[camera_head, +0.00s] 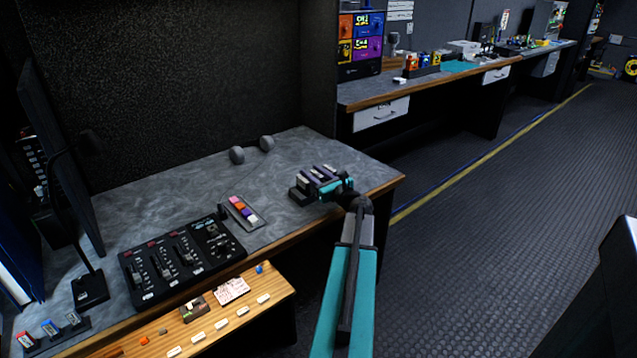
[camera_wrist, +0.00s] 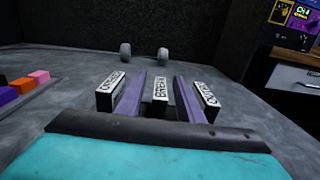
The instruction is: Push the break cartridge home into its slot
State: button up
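Three dark cartridges with white label faces stand in a row at the right end of the desk. The middle one, the break cartridge (camera_wrist: 160,96), reads BREAK in the wrist view. The left cartridge (camera_wrist: 110,90) and right cartridge (camera_wrist: 207,97) flank it. My gripper (camera_wrist: 159,98) is over the row, its two purple fingers apart on either side of the break cartridge, with gaps showing. It also shows in the head view (camera_head: 319,177). The dark cartridge holder (camera_head: 298,194) is mostly covered by my gripper. I cannot tell how deep the break cartridge sits.
Two grey round knobs (camera_head: 252,150) stand behind the row. A tray of coloured blocks (camera_head: 242,211) and a black mixer panel (camera_head: 182,258) lie to the left. A dark wall rises behind the desk. The desk's wooden edge (camera_head: 386,187) is close on the right.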

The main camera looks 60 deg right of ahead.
jog(key=shift+x, duration=0.85)
grip_shut()
